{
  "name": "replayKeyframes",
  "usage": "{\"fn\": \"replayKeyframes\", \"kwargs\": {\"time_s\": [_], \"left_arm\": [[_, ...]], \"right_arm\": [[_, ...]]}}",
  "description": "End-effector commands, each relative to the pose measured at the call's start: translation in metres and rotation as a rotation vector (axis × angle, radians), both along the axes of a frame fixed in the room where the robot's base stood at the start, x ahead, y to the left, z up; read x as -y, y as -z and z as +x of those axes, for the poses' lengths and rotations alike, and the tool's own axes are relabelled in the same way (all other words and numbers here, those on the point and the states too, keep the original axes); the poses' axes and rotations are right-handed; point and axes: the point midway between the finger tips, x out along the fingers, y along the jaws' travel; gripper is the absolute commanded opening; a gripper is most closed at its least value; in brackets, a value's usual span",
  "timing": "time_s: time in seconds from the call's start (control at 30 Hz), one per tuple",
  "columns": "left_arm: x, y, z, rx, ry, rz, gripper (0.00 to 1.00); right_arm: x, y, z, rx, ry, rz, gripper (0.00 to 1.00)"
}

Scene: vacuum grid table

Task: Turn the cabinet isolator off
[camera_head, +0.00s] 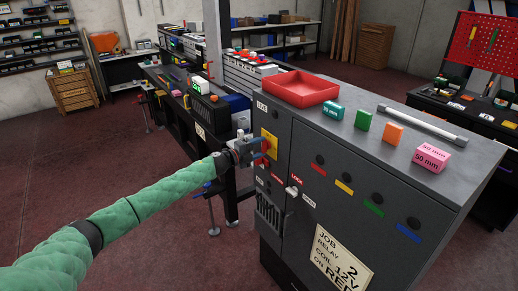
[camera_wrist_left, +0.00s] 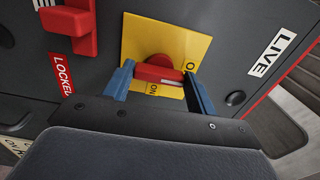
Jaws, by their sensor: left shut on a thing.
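The cabinet isolator is a red rotary handle (camera_wrist_left: 158,70) on a yellow plate (camera_wrist_left: 150,38) on the grey cabinet's front. In the head view the yellow plate (camera_head: 271,147) shows at the cabinet's left edge, partly hidden by my gripper. My left gripper (camera_head: 258,149) is up against the plate. In the left wrist view its blue fingers (camera_wrist_left: 160,82) stand on either side of the handle and are shut on it. The handle lies nearly crosswise in this view, with a pale mark near its right end. "ON" is printed below it; lettering at its right is partly hidden.
The cabinet top (camera_head: 350,135) holds a red tray (camera_head: 299,88), several coloured blocks and a grey bar (camera_head: 422,124). Another red handle (camera_wrist_left: 75,25) and a "LOCKED" label (camera_wrist_left: 62,73) are beside the plate. A "LIVE" label (camera_wrist_left: 272,54) is at right. A workbench stands behind my left arm.

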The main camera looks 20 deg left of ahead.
Motion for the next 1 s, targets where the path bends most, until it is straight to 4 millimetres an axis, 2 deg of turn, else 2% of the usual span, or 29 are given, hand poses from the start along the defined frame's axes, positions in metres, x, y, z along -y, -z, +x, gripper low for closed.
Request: {"fn": "replayKeyframes", "kwargs": {"time_s": [0.03, 0.13, 0.47, 0.63, 0.73, 1.0], "left_arm": [[-0.002, -0.001, 0.001, 0.000, -0.004, 0.000, 0.59], [-0.002, -0.001, 0.001, 0.000, -0.003, 0.000, 0.78], [-0.002, 0.001, -0.001, 0.000, -0.001, 0.000, 0.79], [-0.010, 0.003, -0.011, 0.000, -0.002, 0.001, 0.79], [-0.018, 0.004, -0.022, -0.001, -0.002, 0.002, 0.79], [-0.040, 0.003, -0.047, -0.001, -0.002, 0.001, 0.79]], "right_arm": [[0.000, 0.000, 0.000, 0.000, 0.000, 0.000, 0.36], [0.001, 0.000, 0.000, 0.000, 0.000, -0.001, 0.36], [-0.001, 0.000, 0.001, 0.003, 0.000, 0.001, 0.36], [-0.004, 0.002, 0.006, 0.003, 0.000, 0.003, 0.36], [-0.013, -0.007, 0.022, 0.016, 0.000, 0.011, 0.36], [-0.024, -0.031, 0.039, -0.004, 0.009, 0.016, 0.36]]}}
